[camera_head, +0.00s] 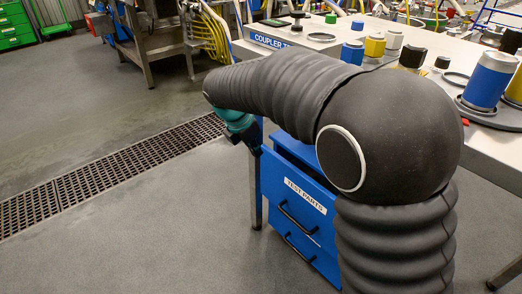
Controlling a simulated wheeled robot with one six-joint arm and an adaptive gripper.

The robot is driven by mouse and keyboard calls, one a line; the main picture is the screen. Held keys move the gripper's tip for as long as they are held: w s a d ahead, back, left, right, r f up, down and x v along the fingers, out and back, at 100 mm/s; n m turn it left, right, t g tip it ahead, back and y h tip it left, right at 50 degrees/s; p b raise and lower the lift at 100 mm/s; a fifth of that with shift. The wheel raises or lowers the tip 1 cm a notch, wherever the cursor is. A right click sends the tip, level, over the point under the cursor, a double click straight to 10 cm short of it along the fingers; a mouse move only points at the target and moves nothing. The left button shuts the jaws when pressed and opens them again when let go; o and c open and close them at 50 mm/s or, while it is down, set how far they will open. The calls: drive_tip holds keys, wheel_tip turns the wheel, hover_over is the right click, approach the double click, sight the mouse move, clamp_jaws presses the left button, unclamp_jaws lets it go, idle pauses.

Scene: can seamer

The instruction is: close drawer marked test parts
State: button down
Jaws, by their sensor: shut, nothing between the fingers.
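The blue drawer front (318,220) with a white "TEST PARTS" label (305,196) and a black bar handle (299,220) is under the table, left of my arm. A dark gap shows behind its top edge, so it seems to stand out from the cabinet; how far I cannot tell. My gripper (255,145) is dark and small, below the teal wrist, at the upper left corner of this drawer front. It is shut and empty. Whether it touches the drawer I cannot tell. My arm hides the right part of the drawer front.
A second blue drawer with a black handle (299,250) is below. The grey table (472,150) above carries coloured couplers and a blue cylinder (488,82). A table leg (255,190) stands left of the drawers. The floor to the left is clear, crossed by a drain grate (110,172).

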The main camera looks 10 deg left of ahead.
sight(281, 158)
drive_tip(key=shift+w+d+f+b, duration=0.1)
drive_tip(key=shift+w+d+f, duration=0.75)
drive_tip(key=shift+f, duration=0.4)
drive_tip(key=shift+w+d+f+b, duration=0.1)
drive_tip(key=shift+w+d+f, duration=0.5)
drive_tip(key=shift+w+f, duration=0.55)
drive_tip(key=shift+w+d+f+b, duration=0.1)
drive_tip(key=shift+w+d+f, duration=0.65)
drive_tip(key=shift+f, duration=0.6)
drive_tip(key=shift+w+d+r+p, duration=0.2)
drive_tip(key=shift+w+d+p, duration=0.4)
drive_tip(key=shift+w+p, duration=0.25)
drive_tip(key=shift+w+d+f, duration=0.2)
drive_tip(key=shift+d, duration=0.05)
